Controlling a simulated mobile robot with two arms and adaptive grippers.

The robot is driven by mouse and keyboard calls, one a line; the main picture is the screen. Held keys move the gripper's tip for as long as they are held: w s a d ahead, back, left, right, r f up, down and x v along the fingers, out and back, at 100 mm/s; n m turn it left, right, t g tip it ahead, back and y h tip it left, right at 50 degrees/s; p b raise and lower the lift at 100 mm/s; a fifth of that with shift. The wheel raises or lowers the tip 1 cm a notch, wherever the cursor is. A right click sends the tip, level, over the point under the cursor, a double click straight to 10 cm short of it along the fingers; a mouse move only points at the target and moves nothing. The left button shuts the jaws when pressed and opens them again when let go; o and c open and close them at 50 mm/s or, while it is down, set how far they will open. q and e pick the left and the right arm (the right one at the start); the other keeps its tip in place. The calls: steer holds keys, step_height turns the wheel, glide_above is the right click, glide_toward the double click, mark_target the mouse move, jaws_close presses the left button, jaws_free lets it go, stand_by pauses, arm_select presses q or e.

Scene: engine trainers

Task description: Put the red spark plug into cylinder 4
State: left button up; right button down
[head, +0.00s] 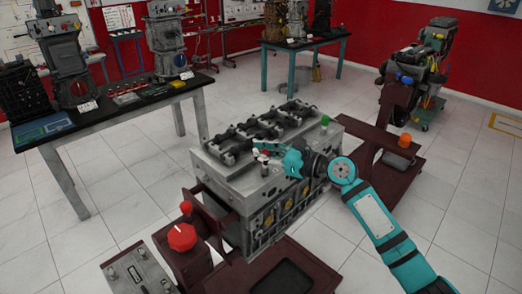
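The engine block (238,183) is a grey trainer on a dark red stand in the middle of the head view. My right gripper (265,149) reaches in from the right over the block's top, near its front left part. A small red piece (265,154), which looks like the red spark plug, shows at its fingertips with small white bits beside it. The fingers and the small size hide whether it is gripped or stands on the block. The cylinder openings are too small to tell apart, and I see no numbers. My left gripper is out of view.
A green-topped piece (325,120) stands at the block's back right. A black valve assembly (262,128) runs along the top. A red knob (182,237) stands at front left and an orange one (405,140) at right. A worktable (125,112) stands at left.

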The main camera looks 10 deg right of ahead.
steer(key=c, duration=2)
jaws_free()
steer(key=o, duration=0.7)
steer(key=shift+f, duration=0.1)
